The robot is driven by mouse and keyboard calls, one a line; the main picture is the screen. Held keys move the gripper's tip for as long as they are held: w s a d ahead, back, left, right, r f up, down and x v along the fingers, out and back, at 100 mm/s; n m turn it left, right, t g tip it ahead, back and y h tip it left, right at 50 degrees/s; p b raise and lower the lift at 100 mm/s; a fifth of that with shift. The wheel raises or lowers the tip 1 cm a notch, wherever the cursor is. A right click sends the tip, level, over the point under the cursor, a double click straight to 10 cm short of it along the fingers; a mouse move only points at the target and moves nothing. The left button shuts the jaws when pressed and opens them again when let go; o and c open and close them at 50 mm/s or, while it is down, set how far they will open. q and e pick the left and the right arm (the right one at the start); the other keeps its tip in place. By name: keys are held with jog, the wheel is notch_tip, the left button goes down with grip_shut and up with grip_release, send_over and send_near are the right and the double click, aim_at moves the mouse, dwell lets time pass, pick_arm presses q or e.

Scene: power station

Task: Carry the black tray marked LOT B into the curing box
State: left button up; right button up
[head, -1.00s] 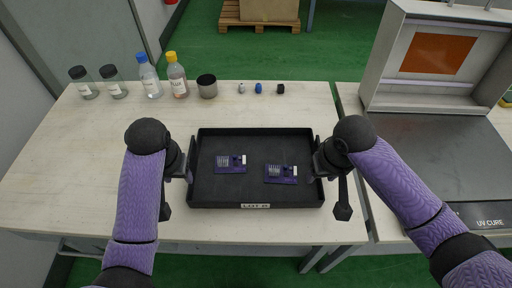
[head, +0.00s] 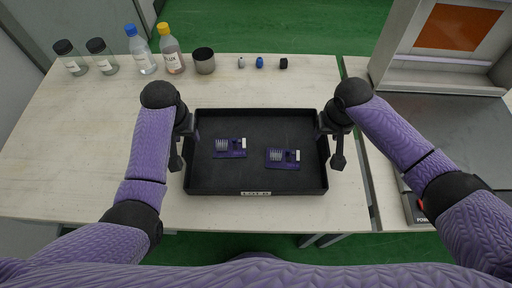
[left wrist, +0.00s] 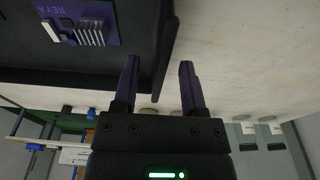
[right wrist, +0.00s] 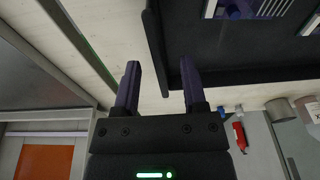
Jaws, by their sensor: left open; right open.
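The black tray (head: 257,188) lies on the pale bench in front of me, its lot label on the near wall too blurred to read now. Two purple circuit boards, one left (head: 230,148) and one right (head: 283,158), lie in it. My left gripper (head: 192,132) is open at the tray's left wall, towards the back. In the left wrist view (left wrist: 158,68) its fingers stand either side of the wall's end. My right gripper (head: 323,128) is open at the right wall; in the right wrist view (right wrist: 162,72) the wall lies between its fingers. The curing box (head: 386,62) with an orange window stands at right.
Two lidded jars, a blue-capped bottle (head: 142,52), a yellow-capped bottle (head: 172,52), a dark cup (head: 204,64) and three small parts stand along the back of the bench (head: 80,160). A gap separates the bench from the box's bench. A red switch (head: 421,205) sits at right.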

aim_at(190, 144)
pick_arm(q)
jog(key=shift+w+f, duration=0.2)
jog(key=shift+f, duration=1.4)
pick_arm(e)
jog(key=shift+w+f, duration=0.2)
jog(key=shift+f, duration=1.35)
pick_arm(q)
jog(key=shift+c, duration=0.2)
pick_arm(e)
jog(key=shift+c, duration=0.2)
pick_arm(q)
grip_shut()
pick_arm(e)
grip_shut()
